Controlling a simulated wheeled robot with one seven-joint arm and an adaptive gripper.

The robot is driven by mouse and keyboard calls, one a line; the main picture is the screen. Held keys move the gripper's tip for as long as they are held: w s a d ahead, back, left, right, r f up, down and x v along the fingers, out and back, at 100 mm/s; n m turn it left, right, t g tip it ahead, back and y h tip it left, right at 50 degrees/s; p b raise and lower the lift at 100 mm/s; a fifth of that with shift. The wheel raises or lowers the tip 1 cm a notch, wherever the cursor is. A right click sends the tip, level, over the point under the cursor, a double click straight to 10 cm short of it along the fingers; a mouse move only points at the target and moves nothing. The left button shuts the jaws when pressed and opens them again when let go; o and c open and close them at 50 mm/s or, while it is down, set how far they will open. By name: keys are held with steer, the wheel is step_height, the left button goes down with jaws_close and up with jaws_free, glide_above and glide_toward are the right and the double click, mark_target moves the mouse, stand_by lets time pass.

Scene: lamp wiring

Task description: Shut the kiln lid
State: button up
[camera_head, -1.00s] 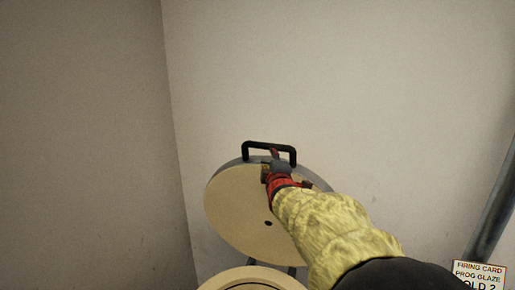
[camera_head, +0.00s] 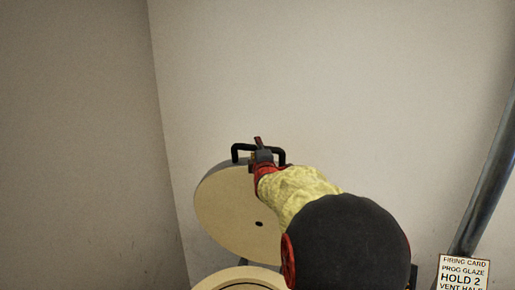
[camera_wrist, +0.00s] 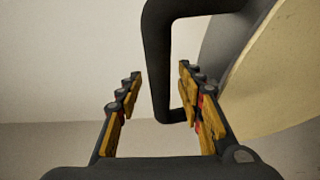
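The round cream kiln lid (camera_head: 232,213) stands raised and tilted back, with a small dark hole in its face. Its black handle (camera_head: 241,148) sticks up from the top edge. My gripper (camera_head: 258,148) is at the handle. In the wrist view my gripper (camera_wrist: 160,88) is open, its two padded fingers wide apart. The lid (camera_wrist: 275,75) fills the right side there. The kiln's cream rim (camera_head: 232,279) shows at the bottom, partly hidden by my arm.
A firing card (camera_head: 463,273) hangs at the lower right, by a grey slanted pipe (camera_head: 484,190). Bare walls (camera_head: 330,80) meet in a corner left of the kiln. My arm covers the lid's right side.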

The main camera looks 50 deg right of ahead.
steer(key=shift+w+d, duration=0.15)
steer(key=shift+w, duration=0.05)
steer(key=shift+c, duration=0.3)
jaws_close()
stand_by(0.7)
